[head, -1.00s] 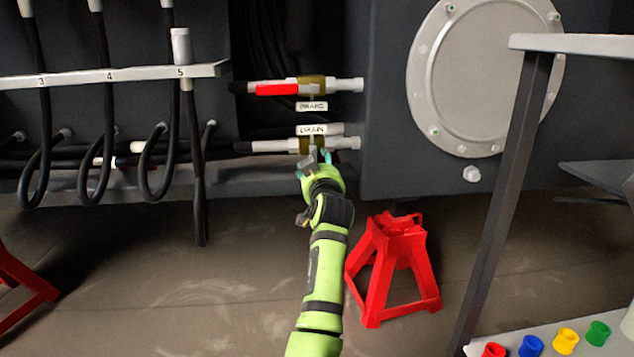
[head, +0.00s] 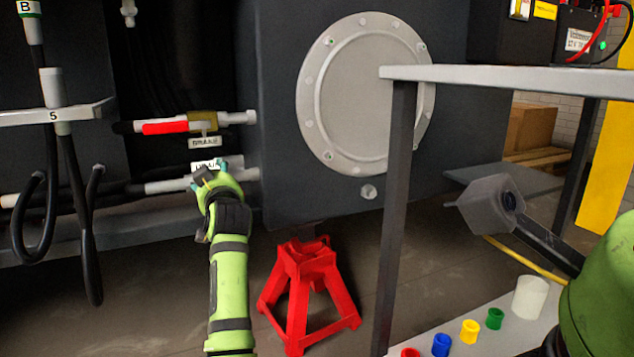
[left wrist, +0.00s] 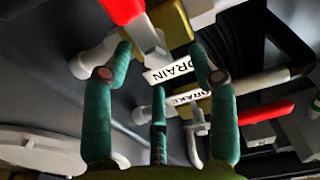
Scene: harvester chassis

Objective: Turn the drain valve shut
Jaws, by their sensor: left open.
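The drain valve shows in the left wrist view with a brass body (left wrist: 178,32) and a red handle (left wrist: 122,10), cut off by the top edge. The handle's grey root appears to stand across the pipe. The DRAIN label (left wrist: 172,70) is beside it. My left gripper (head: 208,172) is at this valve in the head view and covers most of it. Its teal fingers (left wrist: 160,60) are open, with the tips either side of the valve body and handle root; contact cannot be told. My right gripper is not in view.
The brake valve (head: 202,122) lies just above, its red handle along its pipe. A red jack stand (head: 306,290) stands right of my left arm. A bench post (head: 395,210) and shelf (head: 500,78) are further right. Coloured caps (head: 470,330) sit on a low surface.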

